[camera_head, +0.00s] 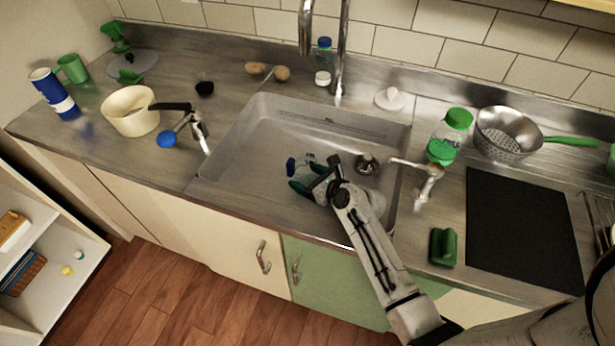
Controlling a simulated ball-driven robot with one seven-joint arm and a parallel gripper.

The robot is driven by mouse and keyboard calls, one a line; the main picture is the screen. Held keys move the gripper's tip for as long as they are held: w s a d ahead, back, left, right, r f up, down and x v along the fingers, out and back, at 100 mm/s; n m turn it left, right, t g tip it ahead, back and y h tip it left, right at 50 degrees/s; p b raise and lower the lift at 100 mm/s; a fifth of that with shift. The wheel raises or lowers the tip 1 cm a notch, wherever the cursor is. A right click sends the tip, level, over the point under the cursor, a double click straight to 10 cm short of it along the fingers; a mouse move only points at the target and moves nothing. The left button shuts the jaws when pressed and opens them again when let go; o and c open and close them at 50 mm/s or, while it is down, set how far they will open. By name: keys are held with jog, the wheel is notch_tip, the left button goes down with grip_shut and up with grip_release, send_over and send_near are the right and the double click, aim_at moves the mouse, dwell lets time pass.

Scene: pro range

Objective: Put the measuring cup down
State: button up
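I cannot make out a measuring cup for certain anywhere. The finger gap is hidden, so open or shut cannot be told. The sink (250,150) is grey, with its floor partly covered by my arm.
A tall faucet (341,60) stands behind the sink. A green-lidded jar (445,138), colander (503,135), black board (520,225) and green block (443,246) are on the right. A cream pot (130,112) and blue cup (53,93) are on the left. Counter between pot and sink is partly clear.

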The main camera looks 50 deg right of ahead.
aim_at(305, 167)
jog(key=shift+f, duration=0.5)
jog(key=o, duration=1.1)
jog(key=shift+r, duration=0.1)
jog(key=shift+r, duration=0.35)
notch_tip(305, 167, up, 3)
jog(key=shift+f+p, duration=0.1)
jog(key=shift+p, duration=0.2)
jog(key=s+r, duration=0.2)
jog(key=s+a+r, duration=0.1)
jog(key=s+r, duration=0.1)
jog(key=r, duration=0.1)
jog(key=shift+s+a, duration=0.15)
jog(key=shift+s, duration=0.1)
jog(key=a+v, duration=0.1)
jog(key=v, duration=0.9)
jog(key=shift+a+r, duration=0.25)
jog(key=shift+a, duration=0.15)
